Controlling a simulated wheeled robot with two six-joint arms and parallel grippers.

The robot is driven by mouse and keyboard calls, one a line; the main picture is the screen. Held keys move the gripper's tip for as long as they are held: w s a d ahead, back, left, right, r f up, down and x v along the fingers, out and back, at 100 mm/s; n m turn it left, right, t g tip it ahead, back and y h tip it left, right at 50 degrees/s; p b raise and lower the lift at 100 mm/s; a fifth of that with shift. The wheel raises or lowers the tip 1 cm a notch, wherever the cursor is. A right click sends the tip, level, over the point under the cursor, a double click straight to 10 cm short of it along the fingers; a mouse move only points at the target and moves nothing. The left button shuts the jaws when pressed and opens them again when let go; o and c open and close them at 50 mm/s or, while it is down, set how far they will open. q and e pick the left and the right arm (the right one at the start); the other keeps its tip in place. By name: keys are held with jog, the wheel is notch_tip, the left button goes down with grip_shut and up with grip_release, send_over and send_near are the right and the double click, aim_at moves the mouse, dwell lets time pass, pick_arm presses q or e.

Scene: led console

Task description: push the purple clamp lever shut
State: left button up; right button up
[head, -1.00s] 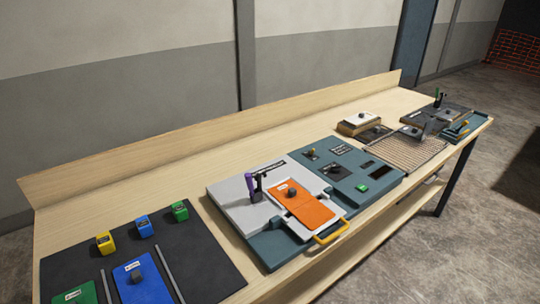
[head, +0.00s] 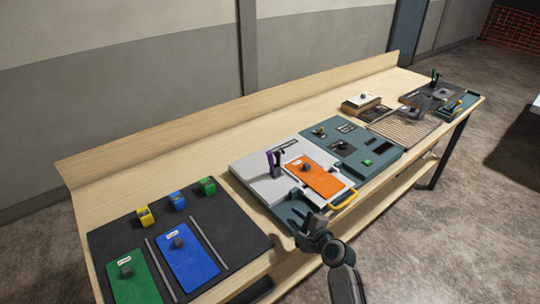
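The purple clamp lever (head: 270,158) stands upright at the back of the light grey plate (head: 252,172) on the teal console, behind the orange panel (head: 318,178). A dark upright part stands right beside the lever. My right gripper (head: 303,228) is in front of the console's near edge, low in the picture, and well apart from the lever. Its fingers are small and dark, and I cannot tell whether they are open or shut. I see nothing held in it. My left gripper is not in view.
A yellow handle (head: 344,200) sticks out at the console's front. A dark mat (head: 130,232) with green and blue plates and small coloured blocks lies left. A wire rack (head: 405,129) and another lever (head: 434,76) stand right. A low ledge (head: 230,115) runs along the bench's back.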

aim_at(271, 159)
jog(key=w+a+r+m+t+b, duration=0.1)
jog(key=w+a+r+m, duration=0.1)
jog(key=w+m, duration=0.2)
jog(key=w+a+r+m+t+h+b, duration=0.1)
jog(key=w+m, duration=0.3)
jog(key=w, duration=0.6)
jog(key=w+a+r+m+t+b, duration=0.2)
jog(key=w+a+r+m, duration=0.1)
jog(key=w, duration=0.4)
jog(key=shift+w+a+r+m, duration=0.1)
jog(key=shift+w+a+m, duration=0.1)
jog(key=shift+a+m, duration=0.2)
jog(key=shift+w+a+r+b, duration=0.2)
jog(key=shift+w+b, duration=0.5)
grip_shut()
